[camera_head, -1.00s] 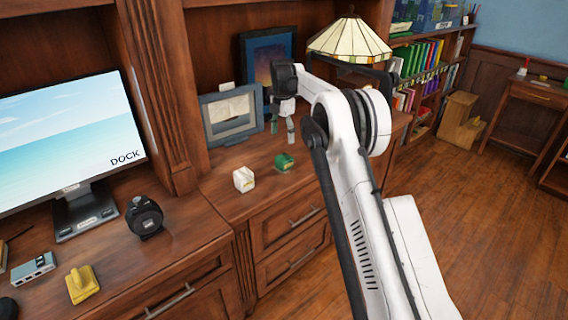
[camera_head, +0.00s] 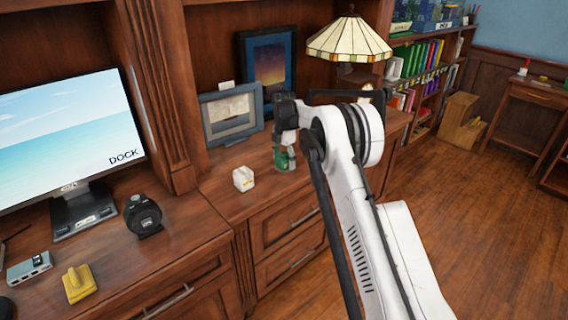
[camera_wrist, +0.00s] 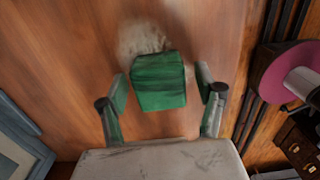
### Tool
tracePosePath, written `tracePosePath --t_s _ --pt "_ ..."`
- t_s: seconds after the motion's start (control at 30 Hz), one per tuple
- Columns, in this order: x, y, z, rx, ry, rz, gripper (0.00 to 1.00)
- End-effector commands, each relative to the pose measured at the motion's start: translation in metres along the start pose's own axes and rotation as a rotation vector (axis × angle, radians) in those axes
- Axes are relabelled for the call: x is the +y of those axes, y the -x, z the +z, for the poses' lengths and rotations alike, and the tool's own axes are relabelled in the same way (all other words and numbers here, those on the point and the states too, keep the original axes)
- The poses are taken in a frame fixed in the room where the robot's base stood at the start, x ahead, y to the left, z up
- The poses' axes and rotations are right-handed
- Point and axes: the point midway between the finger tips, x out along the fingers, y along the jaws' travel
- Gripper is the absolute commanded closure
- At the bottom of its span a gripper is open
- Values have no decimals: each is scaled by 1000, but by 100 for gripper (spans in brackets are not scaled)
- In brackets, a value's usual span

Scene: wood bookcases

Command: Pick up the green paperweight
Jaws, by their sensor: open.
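The green paperweight (camera_wrist: 159,82) sits on the wooden desk top, seen from above in the wrist view. My gripper (camera_wrist: 161,88) is open, with one finger on each side of the paperweight and a visible gap at both sides. In the head view my gripper (camera_head: 284,164) points down over the green paperweight (camera_head: 281,153), which it partly hides. I cannot tell the exact height of the fingertips above the desk.
A white block-shaped object (camera_head: 244,179) stands left of the paperweight. A framed picture (camera_head: 232,115) leans behind, with a stained-glass lamp (camera_head: 348,40) at the back right. A black round device (camera_head: 144,216) and a yellow object (camera_head: 79,283) lie on the nearer desk.

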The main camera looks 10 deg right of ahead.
Motion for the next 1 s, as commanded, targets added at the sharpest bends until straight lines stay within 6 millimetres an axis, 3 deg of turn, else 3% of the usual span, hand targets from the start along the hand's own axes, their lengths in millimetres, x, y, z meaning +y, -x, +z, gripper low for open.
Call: tracePosePath --t_s 0.27,0.73,1.0 --pt "0 -5 0 0 0 0 35" --pt "0 -4 0 0 0 0 97" --pt "0 -3 0 0 0 0 100"
